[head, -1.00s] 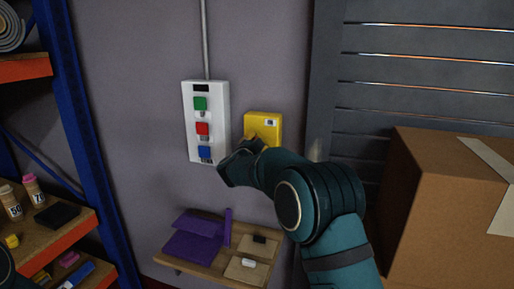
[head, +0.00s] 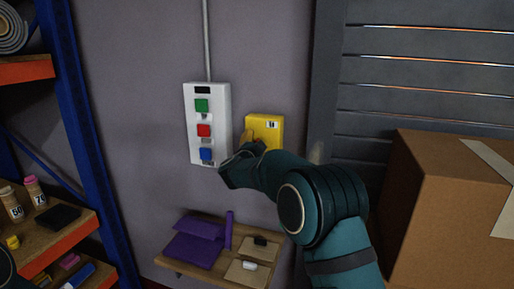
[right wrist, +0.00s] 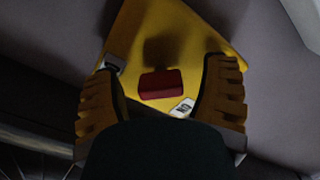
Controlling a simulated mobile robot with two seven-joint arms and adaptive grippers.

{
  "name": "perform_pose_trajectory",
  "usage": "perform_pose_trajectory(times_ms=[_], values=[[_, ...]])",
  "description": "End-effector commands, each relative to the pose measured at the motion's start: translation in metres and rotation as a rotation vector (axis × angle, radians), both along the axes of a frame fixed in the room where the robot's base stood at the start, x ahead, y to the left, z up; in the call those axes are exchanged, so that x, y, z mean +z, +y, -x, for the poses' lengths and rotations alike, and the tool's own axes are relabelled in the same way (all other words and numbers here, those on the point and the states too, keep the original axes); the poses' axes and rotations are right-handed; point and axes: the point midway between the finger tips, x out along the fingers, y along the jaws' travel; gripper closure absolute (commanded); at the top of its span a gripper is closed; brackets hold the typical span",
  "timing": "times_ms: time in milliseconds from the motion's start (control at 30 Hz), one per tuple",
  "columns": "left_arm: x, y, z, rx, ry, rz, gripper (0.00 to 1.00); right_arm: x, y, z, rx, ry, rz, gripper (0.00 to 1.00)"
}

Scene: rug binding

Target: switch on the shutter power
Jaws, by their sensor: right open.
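A yellow switch box (head: 269,124) is mounted on the wall, right of a white button panel. My right gripper (head: 247,141) is right in front of its lower left part and hides some of it. In the right wrist view the yellow box (right wrist: 200,35) fills the middle, with a red switch (right wrist: 160,84) on its face. My right gripper's two yellow fingers (right wrist: 160,98) are open, one on each side of the red switch, with gaps between. I cannot tell whether the fingers touch the box.
The white panel (head: 194,123) carries green, red and blue buttons close left of my right gripper. A small wooden shelf (head: 212,272) with purple pieces is below. A cardboard box (head: 440,215) and grey shutter (head: 420,70) are right; a blue rack (head: 75,130) is left.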

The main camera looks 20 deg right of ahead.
Motion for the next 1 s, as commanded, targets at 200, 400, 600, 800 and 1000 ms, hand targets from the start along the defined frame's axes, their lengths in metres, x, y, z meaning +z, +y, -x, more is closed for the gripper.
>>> perform_pose_trajectory(times_ms=[200, 400, 600, 800, 1000], values=[[0.000, 0.000, 0.000, 0.000, 0.000, 0.000, 1.00, 0.001, 0.012, 0.016, 0.002, 0.000, -0.001, 0.27], [0.000, 0.000, 0.000, 0.000, 0.000, 0.000, 1.00, 0.001, 0.034, 0.049, 0.004, 0.000, -0.001, 0.27], [0.000, 0.000, 0.000, 0.000, 0.000, 0.000, 1.00, 0.001, 0.054, 0.080, 0.003, -0.001, -0.001, 0.27], [0.000, 0.000, 0.000, 0.000, 0.000, 0.000, 1.00, 0.000, 0.065, 0.096, 0.000, -0.001, -0.001, 0.27], [0.000, 0.000, 0.000, 0.000, 0.000, 0.000, 1.00, 0.001, 0.067, 0.099, -0.001, -0.001, 0.000, 0.27]])
